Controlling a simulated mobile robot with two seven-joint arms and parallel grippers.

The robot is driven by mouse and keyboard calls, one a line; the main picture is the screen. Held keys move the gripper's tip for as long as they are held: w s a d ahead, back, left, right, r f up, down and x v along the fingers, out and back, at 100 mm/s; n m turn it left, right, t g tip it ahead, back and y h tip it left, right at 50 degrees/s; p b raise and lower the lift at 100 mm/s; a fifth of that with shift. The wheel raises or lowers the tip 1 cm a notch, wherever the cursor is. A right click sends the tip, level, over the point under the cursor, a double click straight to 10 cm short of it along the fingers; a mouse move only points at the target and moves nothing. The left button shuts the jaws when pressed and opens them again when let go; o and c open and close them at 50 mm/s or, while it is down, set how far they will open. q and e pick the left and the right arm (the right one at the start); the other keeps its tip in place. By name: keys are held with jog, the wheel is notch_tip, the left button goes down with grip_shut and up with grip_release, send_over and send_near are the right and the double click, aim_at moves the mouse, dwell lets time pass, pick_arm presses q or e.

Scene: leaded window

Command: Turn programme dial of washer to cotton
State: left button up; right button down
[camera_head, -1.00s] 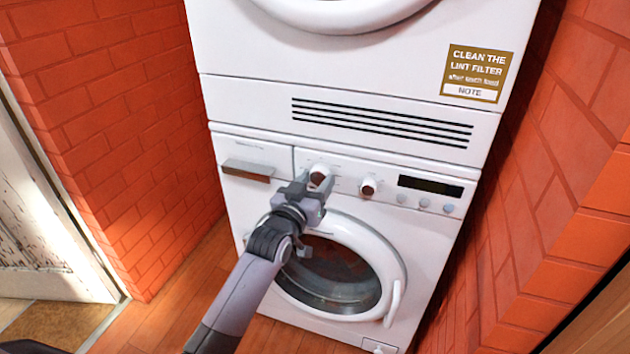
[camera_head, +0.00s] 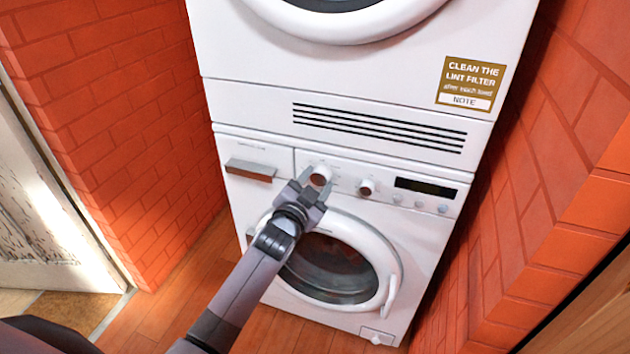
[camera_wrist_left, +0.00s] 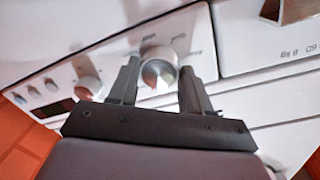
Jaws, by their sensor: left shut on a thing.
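The white washer (camera_head: 408,238) is the lower machine of a stack. Its panel has two round knobs. The left one, the programme dial (camera_head: 320,176), has printed marks around it and also shows in the left wrist view (camera_wrist_left: 158,68). My left gripper (camera_head: 316,184) has one finger on each side of this dial and is shut on it. In the left wrist view the fingers (camera_wrist_left: 158,82) flank the dial, and part of its face shows a pale pointer mark. The printed words are too blurred to read. My right gripper is not in view.
A second knob (camera_head: 367,187), a dark display (camera_head: 426,187) and small buttons are to the right. A drawer handle (camera_head: 250,170) is to the left. The round door (camera_head: 340,262) is below. Brick walls (camera_head: 120,130) stand close on both sides.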

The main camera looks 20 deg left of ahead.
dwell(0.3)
pick_arm(q)
jog(key=o, duration=1.1)
jog(key=shift+c, duration=0.2)
jog(key=s+p, duration=0.1)
jog(key=s, duration=0.6)
jog(key=shift+a+r, duration=0.15)
jog(key=shift+a, duration=0.15)
jog(key=shift+s, duration=0.1)
